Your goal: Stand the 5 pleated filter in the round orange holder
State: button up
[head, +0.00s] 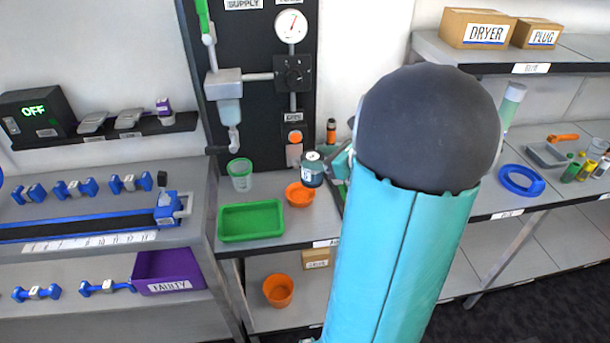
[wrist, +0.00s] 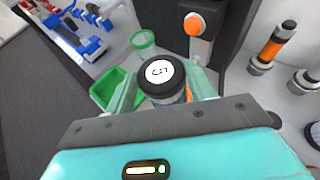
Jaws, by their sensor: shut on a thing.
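The pleated filter (head: 313,170) is a short upright cylinder with a dark body and a pale top. Its black-rimmed white cap marked 5 shows in the wrist view (wrist: 160,71). My gripper (head: 330,163) is shut on it, with a finger on either side in the wrist view (wrist: 165,92). The round orange holder (head: 299,196) is a shallow dish on the middle bench. In the head view the filter appears just above and right of the holder, over its edge; the gap in height cannot be told. In the wrist view the filter and gripper hide most of the holder.
A green tray (head: 251,221) lies left of the holder, and a clear green-tinted cup (head: 240,174) stands behind the tray. A dark panel with a gauge (head: 291,26) rises behind. An orange-banded cylinder (head: 331,132) stands at the back. An orange bin (head: 278,290) is on the lower shelf.

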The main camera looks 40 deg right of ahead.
aim_at(306, 176)
jog(key=w+f, duration=0.1)
jog(key=f, duration=0.1)
jog(key=w+f, duration=0.2)
jog(key=shift+w+a+f, duration=0.1)
jog(key=shift+w+f, duration=0.2)
jog(key=f, duration=0.1)
jog(key=w+f, duration=0.1)
jog(key=f, duration=0.1)
jog(key=shift+f, duration=0.45)
jog(key=shift+s, duration=0.1)
jog(key=shift+f, duration=0.35)
jog(key=o, duration=1.3)
